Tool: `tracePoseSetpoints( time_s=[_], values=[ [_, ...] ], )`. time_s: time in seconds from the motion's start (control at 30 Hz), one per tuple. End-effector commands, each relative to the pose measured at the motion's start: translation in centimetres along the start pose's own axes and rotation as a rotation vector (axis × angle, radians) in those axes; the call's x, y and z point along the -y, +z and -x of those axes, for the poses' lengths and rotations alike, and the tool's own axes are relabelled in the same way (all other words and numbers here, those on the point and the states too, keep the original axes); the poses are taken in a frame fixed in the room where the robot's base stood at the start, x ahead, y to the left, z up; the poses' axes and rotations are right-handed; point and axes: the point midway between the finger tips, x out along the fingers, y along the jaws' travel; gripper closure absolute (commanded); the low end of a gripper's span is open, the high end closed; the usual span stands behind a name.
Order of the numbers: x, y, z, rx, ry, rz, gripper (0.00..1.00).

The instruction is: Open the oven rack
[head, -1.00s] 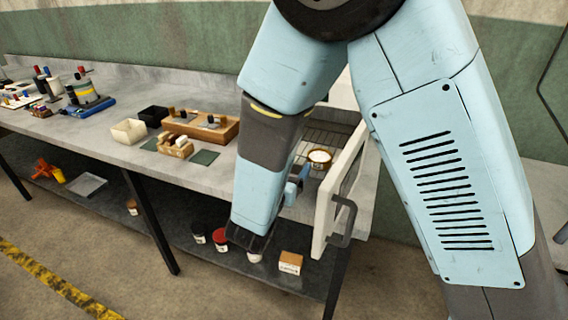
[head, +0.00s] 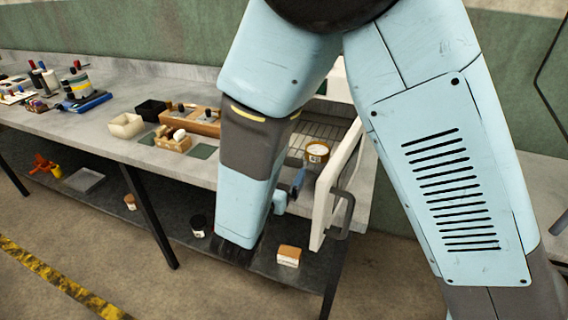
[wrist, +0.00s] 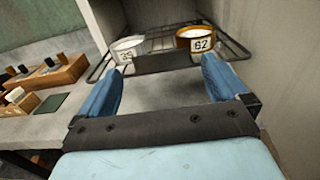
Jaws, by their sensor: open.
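The oven door (head: 337,185) stands open, swung out to the right, with a dark handle on it. The wire oven rack (wrist: 150,45) lies inside the oven and carries two round containers, a white-rimmed one (wrist: 127,48) and an orange-rimmed one (wrist: 198,40) marked 62. The rack's dark front plate (wrist: 166,62) faces me. My gripper (wrist: 161,69) is open, with its two blue fingers on either side of this plate. I cannot tell whether they touch it. In the head view my arm hides much of the oven front.
On the bench left of the oven stand a wooden block holder (head: 206,121), a white bin (head: 126,125) and a dark bin (head: 152,110). The lower shelf holds a small box (head: 289,256) and a dark jar (head: 198,226). The oven's wall rises close by my right finger.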

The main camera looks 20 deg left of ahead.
Motion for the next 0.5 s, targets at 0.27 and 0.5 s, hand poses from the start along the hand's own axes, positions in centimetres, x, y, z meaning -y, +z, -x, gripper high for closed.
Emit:
tracePoseSetpoints(
  time_s=[0.27,0.5],
  values=[
    [-0.1,0.0,5.5,0.000,0.004,-0.001,0.00],
    [-0.1,-0.1,8.3,0.000,0.003,-0.002,0.00]
  ],
)
